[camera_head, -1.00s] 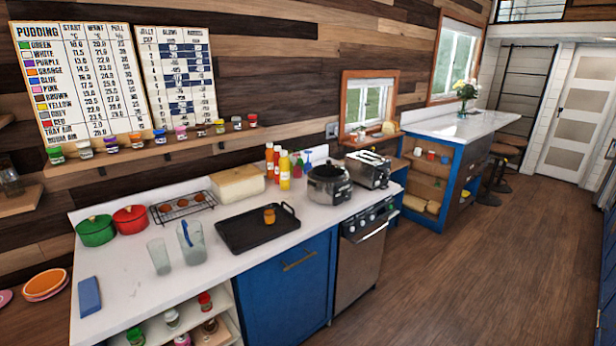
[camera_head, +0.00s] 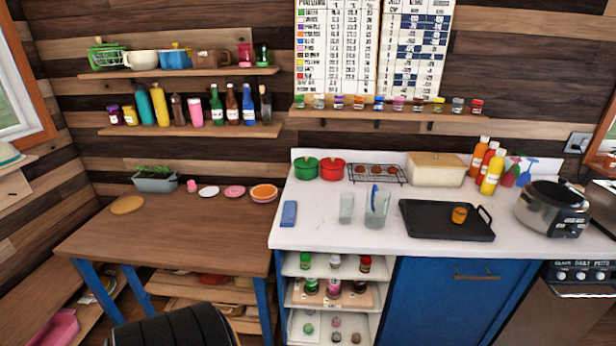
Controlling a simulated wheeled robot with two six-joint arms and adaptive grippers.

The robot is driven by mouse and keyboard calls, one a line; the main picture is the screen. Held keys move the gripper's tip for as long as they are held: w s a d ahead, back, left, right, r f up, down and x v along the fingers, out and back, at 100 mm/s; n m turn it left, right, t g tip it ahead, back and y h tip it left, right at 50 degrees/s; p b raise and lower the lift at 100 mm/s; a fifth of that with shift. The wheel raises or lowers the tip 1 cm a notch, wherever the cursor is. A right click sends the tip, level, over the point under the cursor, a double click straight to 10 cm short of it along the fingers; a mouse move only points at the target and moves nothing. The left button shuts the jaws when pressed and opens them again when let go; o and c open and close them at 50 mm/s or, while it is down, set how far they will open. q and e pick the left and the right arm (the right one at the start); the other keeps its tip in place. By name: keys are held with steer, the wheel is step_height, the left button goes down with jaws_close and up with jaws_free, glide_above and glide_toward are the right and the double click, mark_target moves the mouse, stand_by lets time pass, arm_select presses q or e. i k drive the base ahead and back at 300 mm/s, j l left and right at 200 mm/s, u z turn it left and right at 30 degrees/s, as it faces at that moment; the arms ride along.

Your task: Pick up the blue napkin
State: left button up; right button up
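A small blue rectangular item (camera_head: 289,213), which looks like the folded blue napkin, lies flat on the left end of the white counter (camera_head: 330,226), close to its left edge. Nothing covers it. A clear glass (camera_head: 346,207) stands to its right, apart from it. Neither of my grippers shows in the head view.
A clear jug (camera_head: 377,206) with a blue utensil and a black tray (camera_head: 444,220) with a small orange jar stand further right. Green (camera_head: 306,168) and red (camera_head: 332,169) pots stand behind. A lower wooden table (camera_head: 180,230) adjoins on the left, mostly clear. A dark rounded object (camera_head: 172,328) is at the bottom.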

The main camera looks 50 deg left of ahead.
mark_target(287, 218)
steer(key=u, duration=1.85)
steer(key=i+j+z, duration=0.1)
steer(key=i+j, duration=0.15)
steer(key=i+j+z, duration=0.1)
steer(key=i+j, duration=0.15)
steer(key=j, duration=0.25)
